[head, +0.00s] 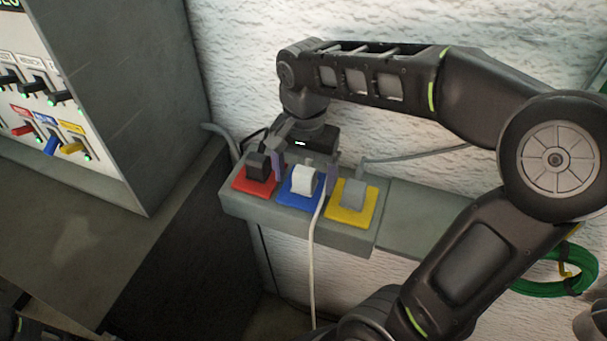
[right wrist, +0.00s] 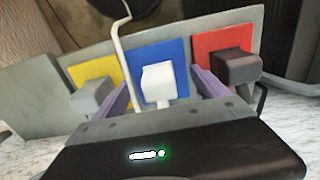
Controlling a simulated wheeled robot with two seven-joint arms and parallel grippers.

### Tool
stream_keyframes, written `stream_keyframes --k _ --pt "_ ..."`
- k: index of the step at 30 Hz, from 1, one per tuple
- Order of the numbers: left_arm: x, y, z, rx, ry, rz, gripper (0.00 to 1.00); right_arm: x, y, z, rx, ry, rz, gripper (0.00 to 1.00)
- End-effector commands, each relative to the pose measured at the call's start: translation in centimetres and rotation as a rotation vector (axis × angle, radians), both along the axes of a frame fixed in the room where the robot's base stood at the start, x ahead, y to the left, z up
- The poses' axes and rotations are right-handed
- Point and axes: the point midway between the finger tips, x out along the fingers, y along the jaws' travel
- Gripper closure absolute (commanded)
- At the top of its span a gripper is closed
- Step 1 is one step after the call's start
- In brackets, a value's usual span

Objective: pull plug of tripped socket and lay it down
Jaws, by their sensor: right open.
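A socket strip (head: 232,203) on the wall holds a black plug (head: 259,166) on a red plate, a white plug (head: 303,179) on a blue plate and a grey plug (head: 353,192) on a yellow plate. My right gripper (head: 305,172) is open, with one finger on each side of the white plug. In the right wrist view, the white plug (right wrist: 157,80) stands between the fingers, with gaps visible. A switch panel (head: 75,105) at the left has red, blue (head: 50,145) and yellow levers; the blue lever's position differs from its neighbours. My left gripper is not in view.
The white plug's cord (head: 312,240) hangs down in front of the strip. A grey ledge (head: 430,215) extends right of the sockets. A bare grey tabletop (head: 70,225) lies below the panel. A green coiled cable (head: 545,288) hangs at the right.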

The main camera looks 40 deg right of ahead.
Motion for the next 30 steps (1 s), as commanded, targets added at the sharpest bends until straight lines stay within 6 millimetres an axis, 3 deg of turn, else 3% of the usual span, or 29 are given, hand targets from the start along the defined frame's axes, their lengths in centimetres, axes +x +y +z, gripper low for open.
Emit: stream_keyframes --k 20,30 --pt "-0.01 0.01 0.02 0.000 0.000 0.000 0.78 0.00 0.00 0.00 0.000 0.000 0.000 0.17" --pt "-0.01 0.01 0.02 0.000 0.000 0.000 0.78 0.01 0.01 0.00 0.000 0.000 0.000 0.45"
